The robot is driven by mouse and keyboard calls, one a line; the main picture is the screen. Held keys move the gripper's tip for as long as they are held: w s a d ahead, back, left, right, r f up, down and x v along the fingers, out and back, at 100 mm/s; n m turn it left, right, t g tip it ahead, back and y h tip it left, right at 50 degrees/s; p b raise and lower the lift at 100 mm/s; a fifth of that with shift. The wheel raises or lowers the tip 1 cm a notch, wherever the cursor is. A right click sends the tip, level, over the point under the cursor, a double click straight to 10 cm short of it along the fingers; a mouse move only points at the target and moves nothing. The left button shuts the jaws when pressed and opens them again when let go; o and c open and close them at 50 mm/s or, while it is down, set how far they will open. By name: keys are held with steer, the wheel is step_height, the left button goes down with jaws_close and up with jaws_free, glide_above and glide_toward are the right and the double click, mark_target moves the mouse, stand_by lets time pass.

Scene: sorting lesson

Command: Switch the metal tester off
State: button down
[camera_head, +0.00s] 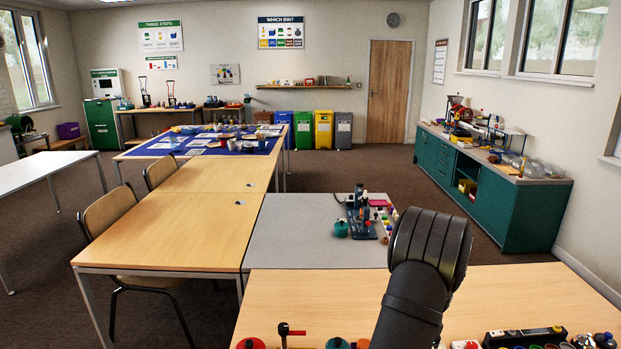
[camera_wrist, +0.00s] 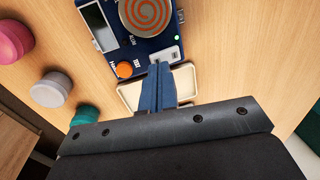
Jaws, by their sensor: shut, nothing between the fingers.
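The metal tester (camera_wrist: 108,50) is a dark blue box at the top of the wrist view. It carries a copper spiral disc (camera_wrist: 148,14), a grey screen (camera_wrist: 97,25), an orange knob (camera_wrist: 124,69) and a pale switch plate (camera_wrist: 168,55). A small green light (camera_wrist: 177,38) glows near its right edge. My gripper (camera_wrist: 160,68) is shut and empty, its fingertips beside the switch plate at the box's near edge. I cannot tell whether they touch it. I cannot make out the tester in the head view, where my arm covers part of the near table.
A cream tray (camera_wrist: 184,82) lies under the fingers, against the tester. Pink (camera_wrist: 12,41), white (camera_wrist: 50,90) and teal (camera_wrist: 84,115) round-topped things stand at the left. In the head view, several small items line the near table's front edge; its middle-left (camera_head: 310,295) is clear.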

steer(key=shift+f, duration=0.9)
stand_by(0.5)
steer(key=shift+r, duration=3.5)
steer(key=shift+f, duration=0.1)
step_height(320, 180, down, 7)
steer(key=shift+r, duration=0.1)
